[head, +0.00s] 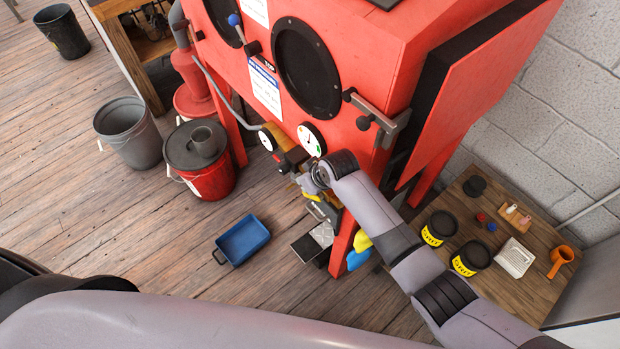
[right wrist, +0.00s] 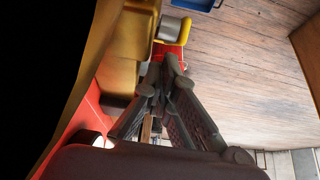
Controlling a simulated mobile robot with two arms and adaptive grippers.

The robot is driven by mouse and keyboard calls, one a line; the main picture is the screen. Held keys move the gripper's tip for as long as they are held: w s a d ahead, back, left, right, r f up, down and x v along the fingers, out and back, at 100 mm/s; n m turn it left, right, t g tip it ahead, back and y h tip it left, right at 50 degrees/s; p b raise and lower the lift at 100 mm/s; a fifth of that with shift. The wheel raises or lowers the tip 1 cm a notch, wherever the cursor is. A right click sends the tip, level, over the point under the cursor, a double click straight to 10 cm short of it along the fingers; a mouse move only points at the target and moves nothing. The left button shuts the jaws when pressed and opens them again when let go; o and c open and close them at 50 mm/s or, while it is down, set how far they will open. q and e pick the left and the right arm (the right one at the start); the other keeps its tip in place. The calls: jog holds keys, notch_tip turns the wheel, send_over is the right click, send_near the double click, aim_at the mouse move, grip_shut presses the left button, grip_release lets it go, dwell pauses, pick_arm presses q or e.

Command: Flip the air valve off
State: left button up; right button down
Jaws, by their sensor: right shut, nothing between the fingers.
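The red blast cabinet (head: 355,40) has a brass-coloured block (head: 284,136) with two round gauges and dark and red fittings low on its front. My right gripper (head: 308,190) is beside these fittings, partly hidden by my own wrist. In the right wrist view its fingers (right wrist: 170,66) are shut and empty. A yellow part with a silver cylinder (right wrist: 174,28) lies just beyond the fingertips, with a red part below it. I cannot tell whether the fingertips touch these, nor make out the air valve's lever position. My left gripper is not in view.
A blue tray (head: 242,240) lies on the wooden floor, left of the cabinet. A red bucket (head: 208,182) and grey bucket (head: 128,140) stand further left. A low wooden table (head: 510,275) with black-lidded tins and small items is at the right.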

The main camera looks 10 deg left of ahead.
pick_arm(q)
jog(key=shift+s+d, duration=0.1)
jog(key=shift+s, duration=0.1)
pick_arm(e)
jog(key=v, duration=0.6)
jog(key=shift+w+d, duration=0.1)
jog(key=shift+w, duration=0.05)
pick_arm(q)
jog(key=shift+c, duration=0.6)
pick_arm(e)
jog(key=shift+f, duration=0.1)
